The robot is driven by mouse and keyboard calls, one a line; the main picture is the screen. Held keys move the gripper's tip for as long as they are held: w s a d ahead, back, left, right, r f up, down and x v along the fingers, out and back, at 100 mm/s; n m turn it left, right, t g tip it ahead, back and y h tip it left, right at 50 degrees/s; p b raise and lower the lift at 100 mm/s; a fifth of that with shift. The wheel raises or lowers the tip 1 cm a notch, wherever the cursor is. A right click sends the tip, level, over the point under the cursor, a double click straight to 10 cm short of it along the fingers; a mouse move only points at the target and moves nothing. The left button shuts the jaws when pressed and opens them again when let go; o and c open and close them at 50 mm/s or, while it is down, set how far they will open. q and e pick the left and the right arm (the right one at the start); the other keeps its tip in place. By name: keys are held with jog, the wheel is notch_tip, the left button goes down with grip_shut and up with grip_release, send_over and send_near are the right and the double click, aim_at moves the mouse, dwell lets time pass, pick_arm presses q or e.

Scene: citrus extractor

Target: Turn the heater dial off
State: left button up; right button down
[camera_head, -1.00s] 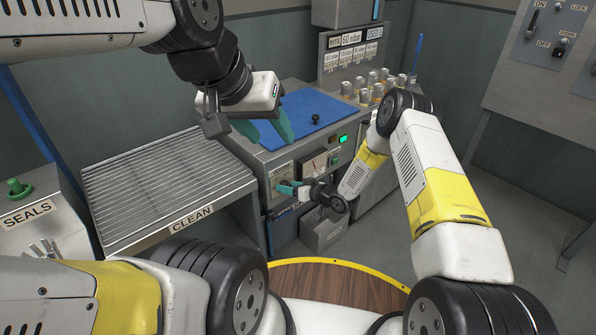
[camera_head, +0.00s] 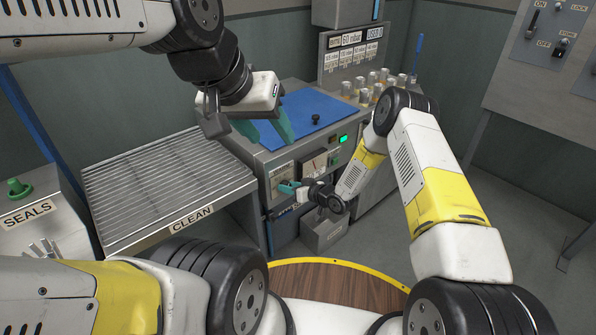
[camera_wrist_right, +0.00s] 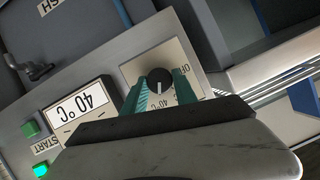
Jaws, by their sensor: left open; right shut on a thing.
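The heater dial (camera_wrist_right: 159,80) is a black round knob with a white pointer line, on a pale label plate (camera_wrist_right: 135,68). In the right wrist view the line points down in the picture, and an upside-down "OFF" shows right of the knob. Some of the plate's print is hidden by the fingers. My right gripper (camera_wrist_right: 159,88) is shut on the dial, one teal finger on each side. In the head view this gripper (camera_head: 287,187) is at the machine's front and covers the dial. My left gripper (camera_head: 267,131) is open and empty, by the machine's top front edge.
A display (camera_wrist_right: 79,106) reads 40 °C, near a green START button (camera_wrist_right: 31,129) and a lit lamp (camera_wrist_right: 40,169). A blue lid (camera_head: 308,112) covers the machine top, with several cans (camera_head: 364,93) behind right. A slatted CLEAN rack (camera_head: 165,178) stands left.

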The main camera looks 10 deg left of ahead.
jog(key=n+t, duration=0.3)
jog(key=n, duration=0.2)
jog(key=n+t+h, duration=0.1)
jog(key=n+t, duration=0.2)
jog(key=n, duration=0.3)
jog(key=f+n+t+h, duration=0.1)
jog(key=n+t, duration=0.2)
jog(key=n, duration=0.3)
jog(key=shift+s+a, duration=0.25)
jog(key=shift+s, duration=0.15)
dwell(0.3)
jog(key=shift+n, duration=0.3)
jog(key=c, duration=1)
grip_release()
jog(key=shift+o, duration=0.2)
jog(key=v, duration=0.7)
jog(key=shift+s+d, duration=0.15)
jog(key=shift+s, duration=0.2)
